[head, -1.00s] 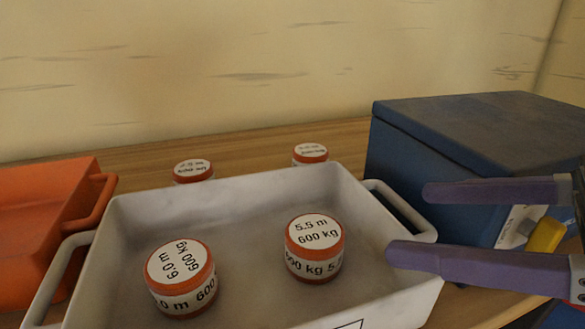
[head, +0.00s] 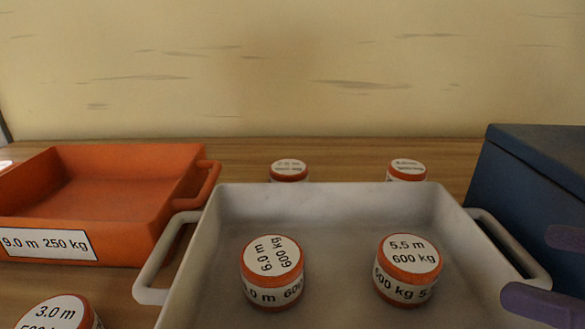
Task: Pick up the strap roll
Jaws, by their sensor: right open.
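Several orange-and-white strap rolls are in view. Two lie flat inside the white tray (head: 225,235): a 6.0 m 600 kg roll (head: 272,274) on the left and a 5.5 m 600 kg roll (head: 408,270) on the right. Two more, one at left (head: 289,171) and one at right (head: 407,170), stand behind the tray, partly hidden by its back wall. A 3.0 m roll (head: 58,315) is cut off at the bottom left. My right gripper (head: 527,266) is open and empty, its purple fingers over the tray's right handle side, apart from the rolls. My left gripper is out of view.
An orange tray (head: 187,190) labelled 9.0 m 250 kg stands at left, apparently empty. A dark blue box (head: 535,180) stands at right, beside the tray. The white tray has handles on both sides. Its floor is bare around the two rolls. A wall closes off the back.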

